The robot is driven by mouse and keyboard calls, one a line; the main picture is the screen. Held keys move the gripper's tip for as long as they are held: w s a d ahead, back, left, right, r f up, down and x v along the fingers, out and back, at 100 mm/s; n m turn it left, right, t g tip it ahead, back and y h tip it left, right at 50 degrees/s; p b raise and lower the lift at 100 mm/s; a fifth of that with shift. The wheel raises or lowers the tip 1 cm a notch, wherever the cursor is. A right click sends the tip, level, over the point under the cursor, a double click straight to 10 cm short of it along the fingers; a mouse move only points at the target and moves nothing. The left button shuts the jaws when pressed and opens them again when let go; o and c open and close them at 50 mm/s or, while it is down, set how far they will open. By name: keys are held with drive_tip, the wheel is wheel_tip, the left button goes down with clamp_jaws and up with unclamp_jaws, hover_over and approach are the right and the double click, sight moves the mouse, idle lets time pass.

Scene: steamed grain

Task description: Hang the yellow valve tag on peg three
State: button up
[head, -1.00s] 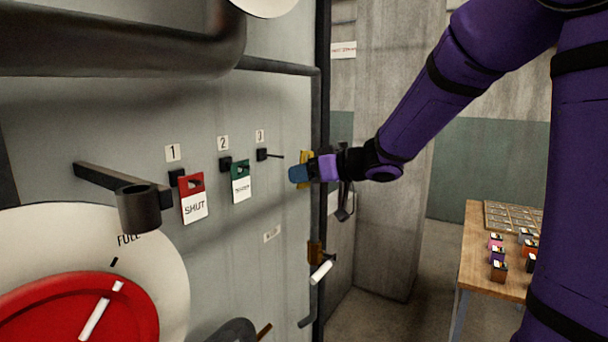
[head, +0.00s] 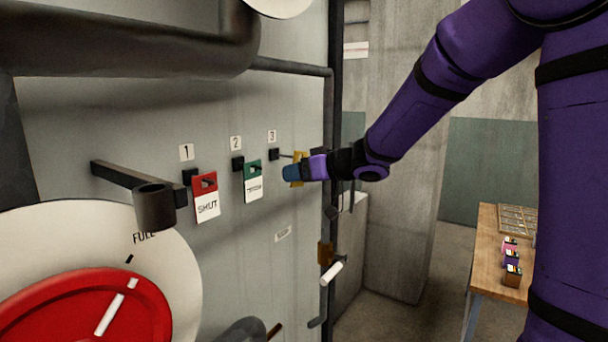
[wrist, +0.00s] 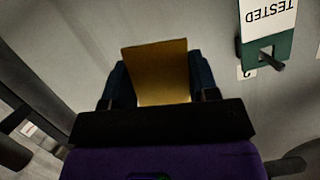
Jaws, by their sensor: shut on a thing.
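My gripper (head: 291,173) is shut on the yellow valve tag (head: 301,160) in front of the grey panel. In the wrist view the tag (wrist: 158,72) is a plain yellow plate between the two dark blue fingers of my gripper (wrist: 159,84). Peg three (head: 284,156) is a bare thin dark rod on a black block under the label 3. Its tip is beside the tag in the head view; I cannot tell whether they touch. The tag's hole is not visible. Peg three is not clearly visible in the wrist view.
A red SHUT tag (head: 205,196) hangs on peg one and a green tag (head: 253,181) on peg two; the green tag (wrist: 265,40) shows beside my gripper in the wrist view. A vertical dark pipe (head: 333,120) runs along the panel's right edge. A bracket (head: 153,205) protrudes left.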

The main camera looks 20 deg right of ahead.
drive_tip(key=shift+r+x, duration=0.2)
drive_tip(key=shift+x, duration=0.75)
drive_tip(key=shift+r+x, duration=0.2)
drive_tip(key=shift+x, duration=0.75)
drive_tip(key=shift+w, duration=0.25)
drive_tip(key=o, duration=1)
drive_tip(key=shift+s, duration=0.1)
